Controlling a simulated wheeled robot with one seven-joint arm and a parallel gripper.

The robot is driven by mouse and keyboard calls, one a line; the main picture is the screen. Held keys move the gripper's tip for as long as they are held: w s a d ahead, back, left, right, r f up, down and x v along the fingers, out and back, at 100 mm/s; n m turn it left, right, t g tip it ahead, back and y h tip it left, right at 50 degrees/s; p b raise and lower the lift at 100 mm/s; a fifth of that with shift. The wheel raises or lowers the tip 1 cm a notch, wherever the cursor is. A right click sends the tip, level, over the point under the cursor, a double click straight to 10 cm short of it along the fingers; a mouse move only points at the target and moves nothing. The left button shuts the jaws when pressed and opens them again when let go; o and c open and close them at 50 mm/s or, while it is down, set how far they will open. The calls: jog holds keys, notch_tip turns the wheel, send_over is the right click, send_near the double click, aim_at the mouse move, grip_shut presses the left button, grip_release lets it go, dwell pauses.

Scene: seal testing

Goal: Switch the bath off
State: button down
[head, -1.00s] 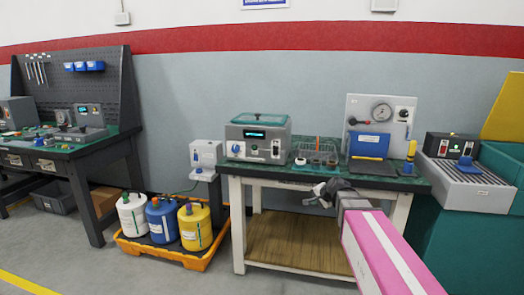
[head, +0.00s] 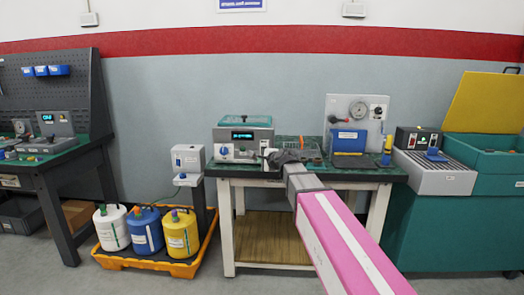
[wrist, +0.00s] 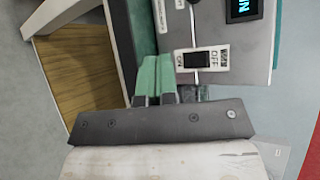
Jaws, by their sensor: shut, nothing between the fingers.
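The bath (head: 224,135) is a grey box with a teal lid, a lit display and a blue knob, on the bench. In the wrist view its front panel (wrist: 232,82) shows a black rocker switch (wrist: 197,60) between ON and OFF labels, and a lit display (wrist: 243,8). I cannot tell which side of the switch is pressed. My gripper (head: 270,157) is in front of the lower right of the bath. In the wrist view its green fingertips (wrist: 156,64) are shut and empty, close beside the switch; contact is not clear. My gripper hides part of the bath's front in the head view.
The bench (head: 225,182) also carries a wire rack (head: 312,149), a gauge panel (head: 342,107) and a yellow-topped tool (head: 387,150). A grey roller unit (head: 430,178) stands at the right. White, blue and yellow jugs sit in an orange tray (head: 180,268) on the floor.

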jog(key=shift+w, duration=0.1)
jog(key=shift+w+d+r, duration=0.1)
jog(key=shift+w+r, duration=0.05)
jog(key=shift+w, duration=1.25)
jog(key=shift+w+r, duration=0.2)
jog(key=shift+w, duration=1.25)
jog(key=shift+w+d+r, duration=0.1)
jog(key=shift+w+r, duration=0.05)
jog(key=shift+w, duration=1.25)
jog(key=shift+w, duration=0.15)
jog(key=shift+w, duration=0.3)
jog(key=shift+w+r, duration=0.1)
jog(key=shift+w, duration=0.2)
jog(key=shift+s, duration=0.15)
jog(key=shift+s, duration=0.6)
